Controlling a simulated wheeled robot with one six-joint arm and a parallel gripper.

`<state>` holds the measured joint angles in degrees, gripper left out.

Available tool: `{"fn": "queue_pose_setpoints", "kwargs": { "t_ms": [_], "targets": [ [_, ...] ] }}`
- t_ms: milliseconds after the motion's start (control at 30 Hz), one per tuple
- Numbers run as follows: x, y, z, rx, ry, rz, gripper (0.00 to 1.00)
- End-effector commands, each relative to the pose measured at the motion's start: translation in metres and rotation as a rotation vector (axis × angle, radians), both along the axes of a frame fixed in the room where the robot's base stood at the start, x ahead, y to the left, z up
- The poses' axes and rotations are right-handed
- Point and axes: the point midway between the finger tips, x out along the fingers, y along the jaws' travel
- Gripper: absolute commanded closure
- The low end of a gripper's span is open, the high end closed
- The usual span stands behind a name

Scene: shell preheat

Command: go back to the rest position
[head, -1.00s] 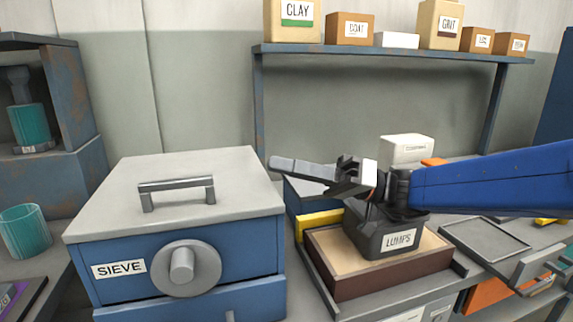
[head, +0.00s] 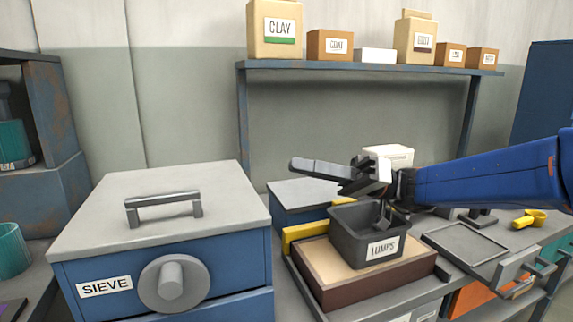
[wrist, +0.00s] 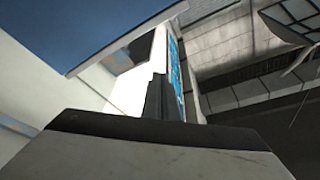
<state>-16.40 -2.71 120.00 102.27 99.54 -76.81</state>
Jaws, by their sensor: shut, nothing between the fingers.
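My gripper (head: 294,164) is in the head view, its long grey fingers shut with nothing between them and pointing left. It hangs in the air above the grey bin labelled LUMPS (head: 352,232), near its rear edge in the picture. My blue arm comes in from the right. A dark piece shows at the bin's mouth below my wrist; I cannot tell whether it belongs to the bin or to me. In the wrist view a pale block with a dark edge fills the bottom, and the rest is tilted walls and structures.
The blue SIEVE box (head: 225,262) with a handled lid stands left of the bin. The bin sits on a brown-sided tray (head: 372,290). A shelf (head: 365,68) with several labelled boxes spans the back. A flat grey tray (head: 465,243) and yellow scoop (head: 529,218) lie right.

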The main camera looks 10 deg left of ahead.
Motion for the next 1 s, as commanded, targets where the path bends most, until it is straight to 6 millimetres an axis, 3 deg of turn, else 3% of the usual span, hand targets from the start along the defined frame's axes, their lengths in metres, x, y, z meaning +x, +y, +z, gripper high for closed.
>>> {"fn": "queue_pose_setpoints", "kwargs": {
  "t_ms": [267,467,567,767,1000],
  "targets": [
    [0.012,-0.020,-0.009,-0.002,0.001,-0.001,1.00],
    [-0.006,-0.027,-0.024,-0.117,0.027,0.007,1.00],
    [-0.030,-0.036,-0.049,-0.277,0.068,0.002,1.00],
    [-0.076,-0.072,-0.117,-0.652,0.164,-0.074,1.00],
    [-0.114,-0.140,-0.196,-1.051,0.253,-0.285,1.00]
  ]
}}
